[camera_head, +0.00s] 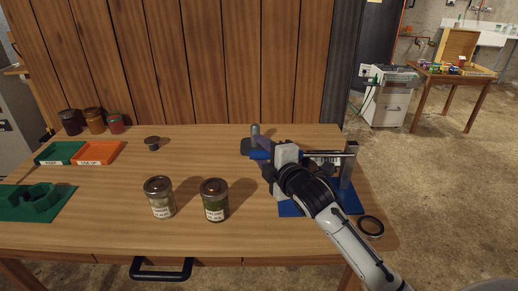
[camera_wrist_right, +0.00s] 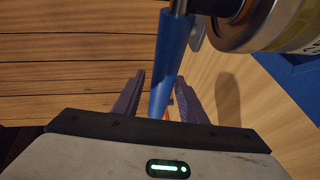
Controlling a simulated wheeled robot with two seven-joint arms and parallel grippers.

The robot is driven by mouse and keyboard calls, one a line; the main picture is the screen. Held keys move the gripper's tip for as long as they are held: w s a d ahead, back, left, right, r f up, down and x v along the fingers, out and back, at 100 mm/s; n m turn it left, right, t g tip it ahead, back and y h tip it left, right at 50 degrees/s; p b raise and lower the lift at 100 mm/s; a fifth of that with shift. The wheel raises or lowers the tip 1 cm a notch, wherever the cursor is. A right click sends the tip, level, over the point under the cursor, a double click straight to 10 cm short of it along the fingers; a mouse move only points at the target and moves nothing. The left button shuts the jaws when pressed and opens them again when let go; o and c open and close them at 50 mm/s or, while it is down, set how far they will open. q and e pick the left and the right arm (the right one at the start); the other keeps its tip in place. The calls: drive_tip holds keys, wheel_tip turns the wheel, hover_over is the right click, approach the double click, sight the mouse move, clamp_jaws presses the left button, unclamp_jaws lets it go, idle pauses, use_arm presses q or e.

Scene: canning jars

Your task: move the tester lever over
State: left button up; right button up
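The tester stands at the right of the table, with a blue base plate (camera_head: 290,209) and a metal upright (camera_head: 347,166). Its blue lever (camera_head: 260,155) is mostly hidden by my right arm in the head view. In the right wrist view the blue lever (camera_wrist_right: 170,62) runs between the two purple fingers of my right gripper (camera_wrist_right: 158,76). The fingers are apart, with a gap on the lever's left side; contact on the right is unclear. In the head view my right gripper (camera_head: 264,142) is at the tester's left end. My left gripper is out of view.
Two lidded jars (camera_head: 160,197) (camera_head: 214,200) stand left of the tester. A dark metal ring (camera_head: 371,226) lies at its right. Three jars (camera_head: 94,121), green (camera_head: 60,152) and orange trays (camera_head: 97,152) and a green holder (camera_head: 35,203) are at the left. The middle back is mostly clear.

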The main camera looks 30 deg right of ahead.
drive_tip(key=shift+w+f, duration=0.1)
drive_tip(key=shift+w, duration=0.55)
clamp_jaws()
